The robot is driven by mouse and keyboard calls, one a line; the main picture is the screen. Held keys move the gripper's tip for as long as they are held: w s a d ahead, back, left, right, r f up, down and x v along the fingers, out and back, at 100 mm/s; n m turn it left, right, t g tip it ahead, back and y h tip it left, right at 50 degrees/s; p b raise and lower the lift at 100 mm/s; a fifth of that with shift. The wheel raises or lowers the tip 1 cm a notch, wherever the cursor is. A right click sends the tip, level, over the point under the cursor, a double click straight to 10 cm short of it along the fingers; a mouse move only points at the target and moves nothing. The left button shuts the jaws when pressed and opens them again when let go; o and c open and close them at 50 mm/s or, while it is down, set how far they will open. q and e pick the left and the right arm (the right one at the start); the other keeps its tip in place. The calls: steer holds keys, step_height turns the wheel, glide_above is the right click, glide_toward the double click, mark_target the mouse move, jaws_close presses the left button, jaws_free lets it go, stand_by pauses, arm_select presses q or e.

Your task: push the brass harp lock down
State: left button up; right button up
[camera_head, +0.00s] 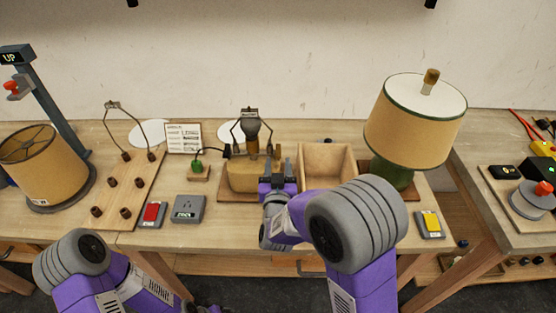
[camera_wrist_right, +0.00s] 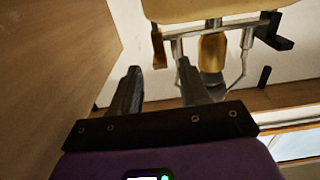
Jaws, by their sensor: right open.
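The lamp being wired stands mid-table in the head view, with a tan body (camera_head: 243,178), a dark bulb-shaped part (camera_head: 252,128) and a wire harp (camera_head: 236,133) around it. In the right wrist view the lamp appears upside down. It shows a brass socket (camera_wrist_right: 212,50), a metal crossbar (camera_wrist_right: 205,27) and a small brass piece (camera_wrist_right: 158,48) at the bar's left end, perhaps the harp lock. My right gripper (camera_head: 277,167) is beside the lamp's right side; its fingers (camera_wrist_right: 160,88) are apart with nothing between them.
An open wooden box (camera_head: 327,158) stands just right of my right gripper. A green lamp with a tan shade (camera_head: 412,125) is behind my right arm. A pegboard (camera_head: 128,190), a red-button box (camera_head: 152,214) and a grey outlet box (camera_head: 188,209) lie left.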

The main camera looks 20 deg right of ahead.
mark_target(278, 154)
steer(key=shift+x, duration=1.55)
jaws_close()
